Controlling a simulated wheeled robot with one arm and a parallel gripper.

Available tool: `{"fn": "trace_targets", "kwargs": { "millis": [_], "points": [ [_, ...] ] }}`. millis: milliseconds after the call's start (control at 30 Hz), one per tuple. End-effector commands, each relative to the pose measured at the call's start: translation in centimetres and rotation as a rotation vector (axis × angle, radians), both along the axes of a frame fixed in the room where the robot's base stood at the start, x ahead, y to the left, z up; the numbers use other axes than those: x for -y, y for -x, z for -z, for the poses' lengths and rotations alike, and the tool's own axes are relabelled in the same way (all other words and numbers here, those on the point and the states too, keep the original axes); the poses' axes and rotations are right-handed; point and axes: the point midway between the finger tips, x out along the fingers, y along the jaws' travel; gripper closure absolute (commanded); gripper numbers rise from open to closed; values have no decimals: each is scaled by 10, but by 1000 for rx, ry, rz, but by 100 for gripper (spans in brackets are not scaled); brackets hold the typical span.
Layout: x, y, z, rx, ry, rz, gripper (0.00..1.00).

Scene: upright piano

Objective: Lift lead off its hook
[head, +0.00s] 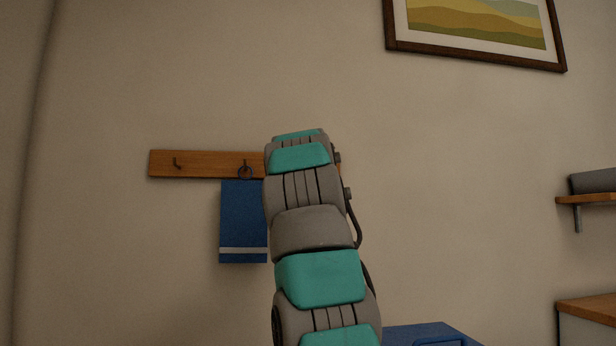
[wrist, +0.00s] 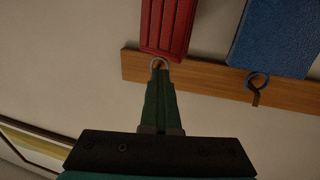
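The red lead (wrist: 168,28) is a flat red strap with a metal ring (wrist: 160,63) at its end, in the wrist view. It lies against the wooden hook rack (wrist: 205,78), which also shows in the head view (head: 200,164). My gripper (wrist: 160,73) has its green fingers close together at the ring, and they appear shut on it. The fingers hide the lead's hook and part of the ring. In the head view my arm covers the lead and my gripper.
A blue towel (head: 243,215) with a pale stripe hangs by a ring beside the lead; it also shows in the wrist view (wrist: 272,38). The left hook (head: 177,164) is empty. A framed picture (head: 475,30) hangs upper right. A shelf (head: 590,198) is at right.

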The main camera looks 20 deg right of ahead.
Motion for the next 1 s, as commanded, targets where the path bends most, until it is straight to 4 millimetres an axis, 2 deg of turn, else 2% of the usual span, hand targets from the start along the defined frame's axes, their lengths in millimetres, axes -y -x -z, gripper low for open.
{"fn": "trace_targets", "kwargs": {
  "millis": [167,400,467,767,1000],
  "points": [
    [0,0,0,0,0,0,99],
    [0,0,0,0,0,0,72],
    [0,0,0,1,0,0,68],
    [0,1,0,1,0,0,68],
    [-11,21,3,3,1,0,68]
  ]
}}
